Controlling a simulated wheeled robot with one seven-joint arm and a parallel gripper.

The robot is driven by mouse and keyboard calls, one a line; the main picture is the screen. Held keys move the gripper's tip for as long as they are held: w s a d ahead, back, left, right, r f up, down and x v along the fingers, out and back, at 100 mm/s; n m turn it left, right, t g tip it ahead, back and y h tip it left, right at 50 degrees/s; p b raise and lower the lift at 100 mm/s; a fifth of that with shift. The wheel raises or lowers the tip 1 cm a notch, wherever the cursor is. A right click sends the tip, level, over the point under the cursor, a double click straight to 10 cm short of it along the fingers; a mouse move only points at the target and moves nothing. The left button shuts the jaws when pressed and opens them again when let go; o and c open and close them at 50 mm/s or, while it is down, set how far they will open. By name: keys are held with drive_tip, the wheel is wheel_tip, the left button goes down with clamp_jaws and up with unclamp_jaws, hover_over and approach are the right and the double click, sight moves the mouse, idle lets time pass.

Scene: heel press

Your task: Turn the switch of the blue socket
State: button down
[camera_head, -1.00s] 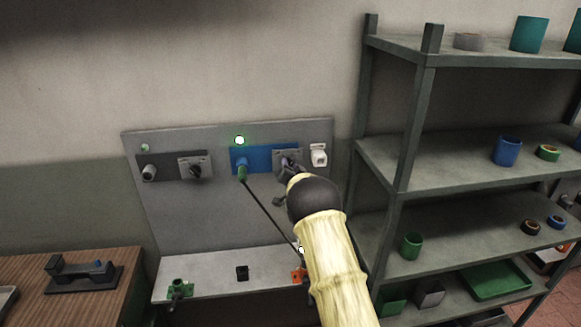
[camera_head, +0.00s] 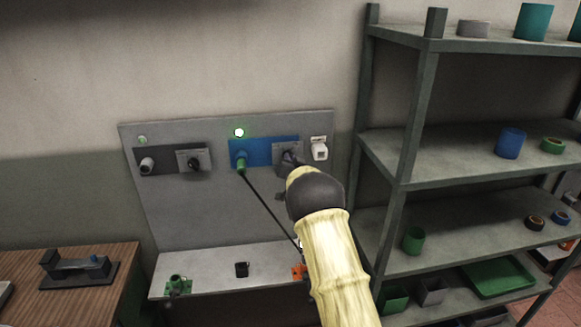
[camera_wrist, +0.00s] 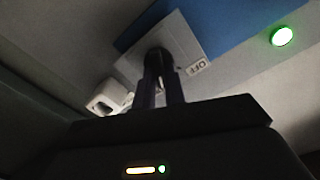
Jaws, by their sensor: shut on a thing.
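The blue socket panel (camera_head: 262,153) is on the upright grey board in the head view, with a green plug (camera_head: 241,163) in its left part. A green lamp (camera_head: 239,132) glows above it. It also glows in the wrist view (camera_wrist: 282,36). The switch, a dark knob (camera_wrist: 158,58) on a grey plate (camera_wrist: 188,38), is at the panel's right end. My gripper (camera_wrist: 160,80) is at the knob, with its fingers shut on it. An "OFF" label (camera_wrist: 197,67) shows beside the knob. In the head view my arm partly hides the switch.
A black socket panel with a grey plug (camera_head: 147,165) and its own switch (camera_head: 193,162) is at the left. A white fitting (camera_head: 319,150) is just right of the blue panel. A dark cable (camera_head: 268,210) hangs from the green plug. Metal shelves (camera_head: 400,200) stand close on the right.

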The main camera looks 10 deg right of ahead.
drive_tip(key=shift+a+f+n+b, duration=0.1)
drive_tip(key=shift+a+n+b, duration=0.05)
drive_tip(key=shift+n+b, duration=3.3)
drive_tip(key=shift+a+n+b, duration=0.15)
drive_tip(key=shift+n+b, duration=2.4)
drive_tip(key=shift+b, duration=1.65)
drive_tip(key=c, duration=1.5)
unclamp_jaws()
drive_tip(key=shift+o, duration=0.2)
drive_tip(key=shift+s, duration=0.1)
